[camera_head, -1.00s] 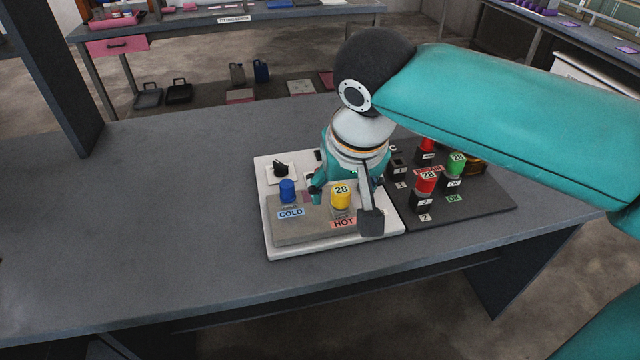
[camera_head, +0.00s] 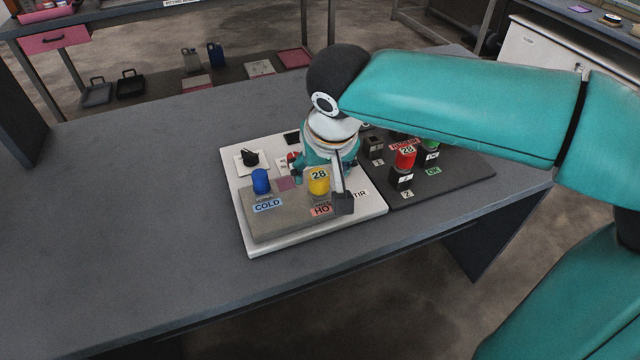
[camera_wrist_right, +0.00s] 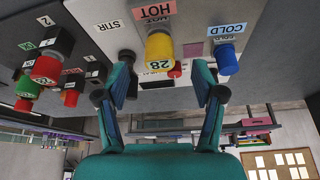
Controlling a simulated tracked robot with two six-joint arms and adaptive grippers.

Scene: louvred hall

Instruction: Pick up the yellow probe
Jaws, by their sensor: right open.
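The yellow probe (camera_head: 318,182) has a cap marked 28 and stands upright in the grey block by the HOT label. In the right wrist view the yellow probe (camera_wrist_right: 159,58) is ahead of my right gripper (camera_wrist_right: 162,78), between the lines of its two open fingers. No contact shows. In the head view my right gripper (camera_head: 322,172) is just behind and over the probe, and its wrist hides part of the panel. My left gripper is not in view.
A blue probe (camera_head: 261,181) stands left, by the COLD label. A dark knob (camera_wrist_right: 127,57) is beside the STIR label, close to one finger. Red-capped (camera_head: 405,157) and green-capped pieces stand on the dark board (camera_head: 460,178) at right. The table's left (camera_head: 120,200) is clear.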

